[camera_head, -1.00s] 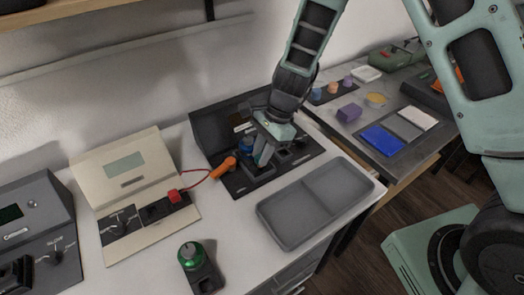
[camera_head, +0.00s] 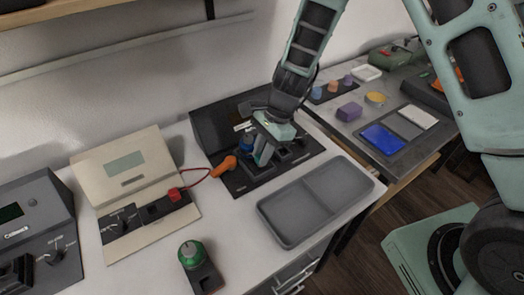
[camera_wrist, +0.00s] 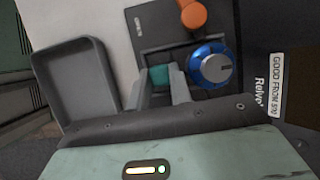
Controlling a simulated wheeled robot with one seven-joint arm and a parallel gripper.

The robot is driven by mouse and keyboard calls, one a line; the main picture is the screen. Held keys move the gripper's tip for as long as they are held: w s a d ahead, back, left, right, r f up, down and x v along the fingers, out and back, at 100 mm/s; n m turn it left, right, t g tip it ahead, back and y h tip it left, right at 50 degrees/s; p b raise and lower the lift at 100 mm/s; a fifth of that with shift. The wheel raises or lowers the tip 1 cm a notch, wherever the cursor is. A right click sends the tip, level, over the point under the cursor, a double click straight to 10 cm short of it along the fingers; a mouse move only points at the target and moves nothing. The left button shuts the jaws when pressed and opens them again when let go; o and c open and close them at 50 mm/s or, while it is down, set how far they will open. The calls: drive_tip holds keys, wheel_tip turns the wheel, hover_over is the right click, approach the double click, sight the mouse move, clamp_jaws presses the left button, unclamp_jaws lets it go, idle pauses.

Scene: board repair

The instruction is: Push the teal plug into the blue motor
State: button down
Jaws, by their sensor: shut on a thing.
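The blue motor (camera_wrist: 212,66), a blue round body with a grey disc on its front, sits on the dark board (camera_wrist: 150,22) in the wrist view. In the head view the motor (camera_head: 246,145) is partly hidden by my gripper (camera_head: 264,156). My gripper (camera_wrist: 160,86) is shut on the teal plug (camera_wrist: 160,75), just left of the motor in the wrist view. Only a small part of the plug shows between the fingers. I cannot tell whether the plug touches the motor.
An empty grey two-part tray (camera_head: 345,172) stands in front of the board. A beige panel (camera_head: 125,168) is at left, with a green-topped device (camera_head: 190,252) in front.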

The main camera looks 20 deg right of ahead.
drive_tip(key=shift+f+b, duration=0.3)
drive_tip(key=shift+f, duration=0.15)
idle(0.3)
drive_tip(key=c, duration=1.2)
unclamp_jaws()
drive_tip(key=shift+o, duration=0.2)
drive_tip(key=shift+w, duration=0.1)
drive_tip(key=shift+w+r, duration=0.1)
drive_tip(key=shift+r, duration=0.25)
drive_tip(key=shift+o, duration=0.4)
drive_tip(key=shift+r+p, duration=0.35)
drive_tip(key=shift+p, duration=0.3)
drive_tip(key=shift+a+r+p, duration=0.1)
drive_tip(key=shift+r+p, duration=0.75)
drive_tip(key=shift+r, duration=0.15)
